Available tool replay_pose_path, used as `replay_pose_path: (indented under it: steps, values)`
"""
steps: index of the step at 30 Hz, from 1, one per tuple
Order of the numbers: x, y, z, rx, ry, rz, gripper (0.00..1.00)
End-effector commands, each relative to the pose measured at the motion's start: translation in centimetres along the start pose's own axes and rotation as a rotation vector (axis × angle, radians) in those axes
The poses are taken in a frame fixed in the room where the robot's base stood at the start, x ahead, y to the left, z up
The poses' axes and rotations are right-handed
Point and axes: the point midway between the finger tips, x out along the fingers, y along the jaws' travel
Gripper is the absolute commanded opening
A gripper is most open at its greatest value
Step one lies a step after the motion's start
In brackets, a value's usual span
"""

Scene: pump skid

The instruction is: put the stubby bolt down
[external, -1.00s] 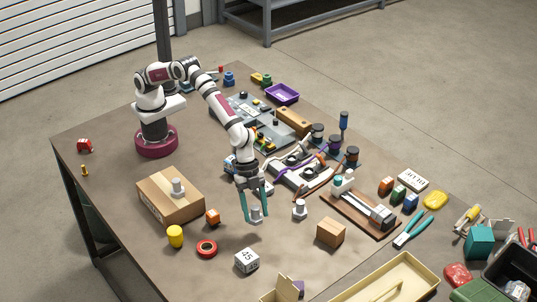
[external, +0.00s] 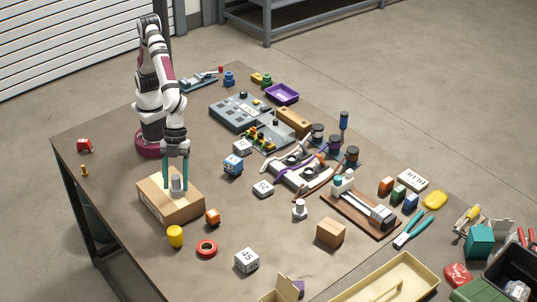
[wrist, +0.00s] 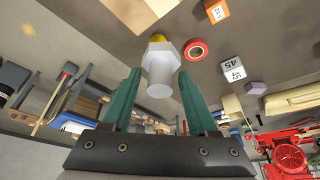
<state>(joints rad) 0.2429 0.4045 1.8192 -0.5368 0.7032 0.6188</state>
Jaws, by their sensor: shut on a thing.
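My gripper (external: 175,184) is over the cardboard box (external: 155,203), pointing down. Its two teal fingers show in the wrist view (wrist: 162,85), shut on the stubby bolt (wrist: 160,72), a pale grey piece with a wide hexagonal part and a round end. In the external view, a pale bolt shape (external: 177,189) shows at the fingertips, over the box top. A similar bolt stood there before, so I cannot tell the two apart there. Whether the held bolt touches the box is unclear. Another such bolt (external: 300,209) stands upright on the table.
A yellow cylinder (external: 175,237), an orange cube (external: 212,217) and a red ring (external: 206,249) lie near the box. Numbered cubes, including one marked 45 (external: 246,260), are to the right. The table left of the box is mostly clear.

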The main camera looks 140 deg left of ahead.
Motion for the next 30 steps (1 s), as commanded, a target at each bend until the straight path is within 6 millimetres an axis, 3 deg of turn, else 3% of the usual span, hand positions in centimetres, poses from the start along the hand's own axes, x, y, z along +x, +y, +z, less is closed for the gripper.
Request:
replay_pose_path:
  steps: [6,9,12,15,17,19,25,30]
  values:
    - [-4.6,12.1,4.5,0.452,0.004,0.189,0.0]
    - [-6.3,16.4,7.3,0.64,0.003,0.266,0.0]
    - [-7.4,19.2,9.6,0.77,0.002,0.321,0.0]
    - [-8.0,20.7,11.0,0.847,0.002,0.352,0.0]
    - [-7.8,20.7,11.5,0.867,-0.001,0.362,0.0]
    - [-7.0,19.6,11.7,0.869,-0.004,0.367,0.0]
    - [-3.0,13.4,11.9,0.863,-0.004,0.367,0.0]
    - [-0.9,10.2,11.9,0.869,-0.002,0.365,0.0]
